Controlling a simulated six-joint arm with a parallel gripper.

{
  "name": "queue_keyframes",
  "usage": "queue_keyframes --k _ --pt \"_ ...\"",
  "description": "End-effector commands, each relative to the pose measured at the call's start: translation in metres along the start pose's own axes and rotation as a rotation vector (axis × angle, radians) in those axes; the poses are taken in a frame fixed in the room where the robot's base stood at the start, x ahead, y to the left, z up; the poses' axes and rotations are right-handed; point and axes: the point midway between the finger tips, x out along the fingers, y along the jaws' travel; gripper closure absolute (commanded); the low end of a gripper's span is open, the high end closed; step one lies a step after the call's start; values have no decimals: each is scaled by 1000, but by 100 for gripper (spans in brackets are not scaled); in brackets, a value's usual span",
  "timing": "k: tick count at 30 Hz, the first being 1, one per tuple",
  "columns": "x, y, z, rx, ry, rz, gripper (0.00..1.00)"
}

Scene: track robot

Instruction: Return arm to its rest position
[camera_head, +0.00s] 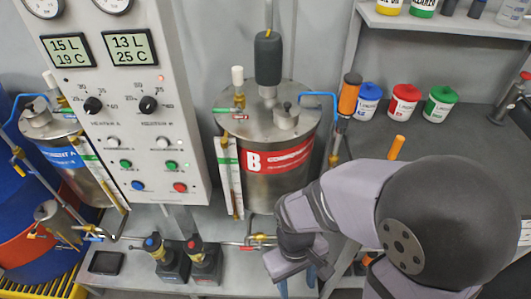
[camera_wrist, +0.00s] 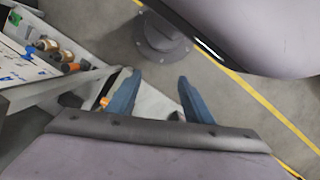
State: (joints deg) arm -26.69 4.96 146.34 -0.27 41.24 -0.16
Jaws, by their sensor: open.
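My arm (camera_head: 335,200) comes in from the lower right of the head view and is bent, with its wrist low near the front of the bench. My gripper (camera_head: 297,281) points down there, below the tank marked B (camera_head: 270,165). In the wrist view my gripper (camera_wrist: 160,76) shows two blue fingers spread apart with nothing between them. Grey floor and a pale surface show beyond the fingers. The lower part of the fingers is cut off in the head view.
A control panel (camera_head: 125,70) with dials stands at the left, beside a blue-labelled tank (camera_head: 75,160). Pipes and two pumps (camera_head: 203,262) lie low near my gripper. Blue, red and green cans (camera_head: 404,103) stand on the dark worktop (camera_head: 455,135). A yellow line (camera_wrist: 265,105) crosses the floor.

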Motion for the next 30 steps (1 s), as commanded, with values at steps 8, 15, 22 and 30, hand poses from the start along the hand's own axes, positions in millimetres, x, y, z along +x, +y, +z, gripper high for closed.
queue_keyframes --k 8,15,22,30 --pt "-74 72 -5 340 200 -40 54" --pt "-83 97 4 458 215 -50 54" --pt "-82 99 5 469 215 -52 54" --pt "-82 99 5 469 215 -52 54"
